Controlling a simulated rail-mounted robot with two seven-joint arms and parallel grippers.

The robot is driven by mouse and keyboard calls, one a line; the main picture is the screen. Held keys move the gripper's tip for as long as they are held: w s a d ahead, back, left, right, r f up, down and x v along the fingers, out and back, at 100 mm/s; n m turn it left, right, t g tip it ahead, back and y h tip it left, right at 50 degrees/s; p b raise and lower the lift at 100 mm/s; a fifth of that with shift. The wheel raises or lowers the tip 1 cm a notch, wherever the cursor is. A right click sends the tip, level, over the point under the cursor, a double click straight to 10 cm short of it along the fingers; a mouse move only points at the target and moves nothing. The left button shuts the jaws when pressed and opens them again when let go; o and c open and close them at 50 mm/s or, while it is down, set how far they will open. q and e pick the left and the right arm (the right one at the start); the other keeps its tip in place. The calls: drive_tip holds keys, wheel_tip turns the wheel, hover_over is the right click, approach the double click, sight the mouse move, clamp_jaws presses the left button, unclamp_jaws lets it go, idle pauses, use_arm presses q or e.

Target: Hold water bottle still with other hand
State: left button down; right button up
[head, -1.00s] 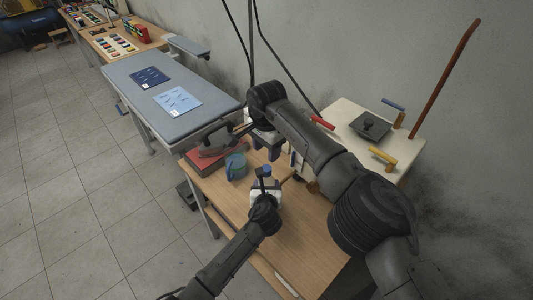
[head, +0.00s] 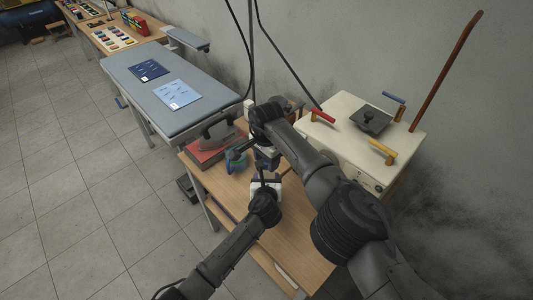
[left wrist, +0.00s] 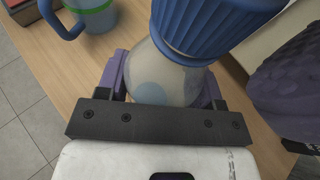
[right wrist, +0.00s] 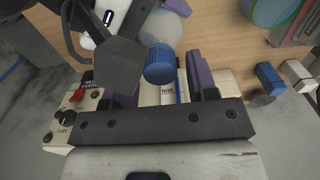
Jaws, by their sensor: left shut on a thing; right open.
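The water bottle (left wrist: 165,78) is pale and translucent with a ribbed blue cap (left wrist: 205,20). My left gripper (left wrist: 163,88) is shut around its body, with a purple finger on each side. In the right wrist view the blue cap (right wrist: 160,63) and part of the bottle (right wrist: 172,25) show just beyond my right gripper (right wrist: 165,88), which is open. I cannot tell whether its fingers touch the cap. In the head view my left gripper (head: 265,186) and my right gripper (head: 267,160) are close together, and they hide most of the bottle.
A teal mug with a blue handle (head: 236,160) and a red block under an iron (head: 208,148) stand left on the wooden table (head: 228,196). A cream machine with red and yellow handles (head: 345,125) stands at the right. The table's front part is clear.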

drive_tip(key=shift+f, duration=0.15)
drive_tip(key=shift+c, duration=0.5)
drive_tip(key=c, duration=0.7)
drive_tip(key=o, duration=0.9)
drive_tip(key=shift+r, duration=2.3)
drive_tip(key=o, duration=0.5)
